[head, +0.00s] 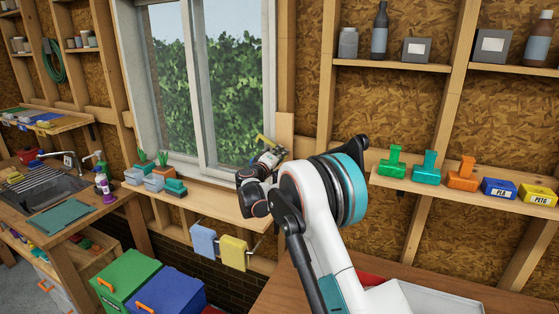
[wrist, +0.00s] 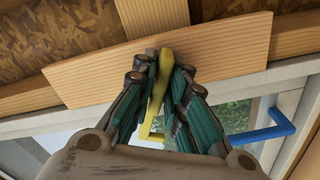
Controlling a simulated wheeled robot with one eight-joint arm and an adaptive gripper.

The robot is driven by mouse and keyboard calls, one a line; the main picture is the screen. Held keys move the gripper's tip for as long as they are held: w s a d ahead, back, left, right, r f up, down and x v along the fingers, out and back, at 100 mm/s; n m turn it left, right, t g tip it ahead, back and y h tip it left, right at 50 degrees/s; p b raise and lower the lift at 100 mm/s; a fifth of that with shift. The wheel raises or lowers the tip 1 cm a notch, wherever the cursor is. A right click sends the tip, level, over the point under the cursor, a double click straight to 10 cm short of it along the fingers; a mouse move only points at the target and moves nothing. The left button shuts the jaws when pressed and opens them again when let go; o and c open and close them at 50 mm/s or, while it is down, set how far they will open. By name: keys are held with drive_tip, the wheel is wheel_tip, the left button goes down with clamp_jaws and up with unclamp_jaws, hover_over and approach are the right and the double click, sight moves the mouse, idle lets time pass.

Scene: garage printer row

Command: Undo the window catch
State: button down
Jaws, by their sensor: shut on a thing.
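The window (head: 192,140) has a white frame and looks out on a green hedge. A yellow catch lever (wrist: 165,70) runs up between my gripper's fingers in the wrist view, and a bent yellow part shows lower down behind them. In the head view, a small yellow piece of it (head: 263,139) shows just above my gripper (head: 278,152), at the window's right side. My gripper (wrist: 165,66) is shut on the yellow lever. The fingers hide part of it, and where it joins the frame is not clear.
A blue handle (wrist: 268,132) sits at the window frame, right in the wrist view. A wooden board (wrist: 235,52) lies close beyond the fingertips. Below the window, a sill shelf (head: 215,197) holds small planters (head: 153,182). A printed-parts shelf (head: 400,181) is at right.

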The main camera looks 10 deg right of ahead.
drive_tip(key=m+b, duration=0.1)
drive_tip(key=m, duration=0.2)
drive_tip(key=m+b, duration=0.2)
drive_tip(key=m, duration=0.1)
drive_tip(key=shift+f+m, duration=0.2)
drive_tip(key=shift+m, duration=0.1)
drive_tip(key=m+b, duration=0.2)
drive_tip(key=m, duration=0.4)
idle(0.4)
drive_tip(key=c, duration=1.7)
unclamp_jaws()
drive_tip(key=shift+r, duration=0.15)
drive_tip(key=shift+s+a, duration=0.1)
drive_tip(key=shift+s, duration=0.05)
drive_tip(key=v, duration=1.1)
drive_tip(key=shift+s+a, duration=0.2)
drive_tip(key=shift+s, duration=0.1)
